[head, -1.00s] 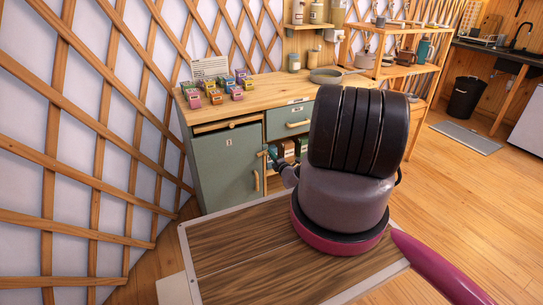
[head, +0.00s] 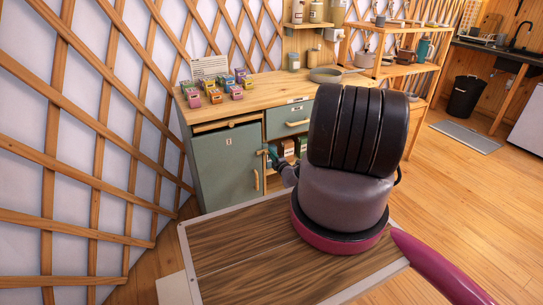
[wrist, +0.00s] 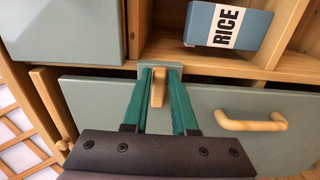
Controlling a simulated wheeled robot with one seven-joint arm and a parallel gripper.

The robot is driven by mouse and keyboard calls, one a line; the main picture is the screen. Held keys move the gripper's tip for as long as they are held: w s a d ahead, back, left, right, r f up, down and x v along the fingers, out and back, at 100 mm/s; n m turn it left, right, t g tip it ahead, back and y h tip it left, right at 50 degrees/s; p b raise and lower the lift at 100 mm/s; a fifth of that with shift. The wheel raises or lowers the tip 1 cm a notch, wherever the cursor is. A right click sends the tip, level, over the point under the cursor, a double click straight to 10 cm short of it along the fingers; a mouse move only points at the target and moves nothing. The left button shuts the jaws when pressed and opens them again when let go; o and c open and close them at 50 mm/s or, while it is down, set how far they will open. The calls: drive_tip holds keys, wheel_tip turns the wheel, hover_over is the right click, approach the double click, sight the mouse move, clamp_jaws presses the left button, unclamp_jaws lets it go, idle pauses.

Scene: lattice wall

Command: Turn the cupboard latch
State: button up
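The grey-green cupboard door (head: 226,160) is closed under the worktop, with a vertical wooden handle (head: 257,180) near its right edge. The small wooden latch (wrist: 157,88) sits on a grey-green plate at the door's edge. It shows small in the head view (head: 262,152) and lies across that edge. My gripper (wrist: 159,76) is at the latch, with one green finger on each side of it. Whether both fingers press on it I cannot tell. In the head view my dark arm hides much of the area right of the latch.
An open shelf beside the door holds a blue box marked RICE (wrist: 228,25). A drawer (head: 288,122) is above it. Coloured small boxes (head: 215,88) and a pan (head: 325,74) stand on the worktop (head: 272,88). The lattice wall (head: 80,150) is close on the left.

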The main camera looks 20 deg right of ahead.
drive_tip(key=o, duration=0.3)
drive_tip(key=shift+s, duration=0.1)
drive_tip(key=s, duration=1)
drive_tip(key=shift+s+d, duration=0.2)
drive_tip(key=shift+s, duration=0.1)
